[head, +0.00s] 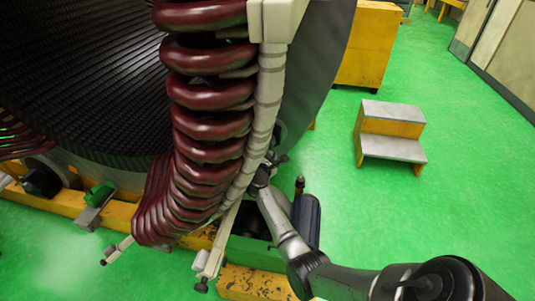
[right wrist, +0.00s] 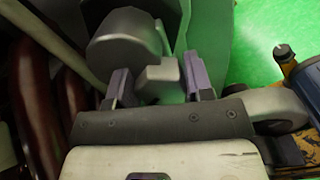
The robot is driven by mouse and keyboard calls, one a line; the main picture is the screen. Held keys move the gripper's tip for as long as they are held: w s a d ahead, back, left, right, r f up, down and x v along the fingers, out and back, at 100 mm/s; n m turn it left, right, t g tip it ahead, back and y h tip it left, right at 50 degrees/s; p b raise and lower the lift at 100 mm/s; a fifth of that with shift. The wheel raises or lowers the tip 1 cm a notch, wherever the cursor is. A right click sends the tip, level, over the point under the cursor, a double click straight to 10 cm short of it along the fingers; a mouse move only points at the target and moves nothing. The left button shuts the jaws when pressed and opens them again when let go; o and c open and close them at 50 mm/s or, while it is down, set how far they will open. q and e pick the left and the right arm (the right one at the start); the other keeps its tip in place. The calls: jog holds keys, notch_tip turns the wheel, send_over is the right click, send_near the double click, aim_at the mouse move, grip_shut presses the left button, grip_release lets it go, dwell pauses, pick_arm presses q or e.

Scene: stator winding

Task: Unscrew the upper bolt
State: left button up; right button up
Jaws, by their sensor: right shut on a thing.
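In the right wrist view, the two purple fingers of my right gripper (right wrist: 156,66) sit on either side of a pale grey block-shaped bolt part (right wrist: 158,82). The gripper is shut on this part. A larger rounded grey piece (right wrist: 115,48) stands just behind it. In the head view, my right gripper (head: 270,163) is at the lower right edge of the stator, beside the pale ring (head: 268,100) that runs along the red coils. The bolt is too small and hidden to make out there. My left gripper is not in view.
The stator's dark red coils (head: 207,90) and dark core (head: 80,70) fill the left. A yellow base beam (head: 255,284) runs below. A dark blue cylinder (head: 306,221) stands close by my right arm. A step stool (head: 391,135) stands on the open green floor at right.

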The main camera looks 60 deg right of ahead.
jog(key=n, duration=0.4)
jog(key=shift+p, duration=0.3)
jog(key=shift+w+n, duration=0.1)
jog(key=shift+n, duration=0.8)
jog(key=o, duration=0.9)
jog(key=shift+a+p, duration=0.3)
jog(key=shift+a, duration=0.3)
jog(key=shift+p+v, duration=0.5)
jog(key=shift+v, duration=5.9)
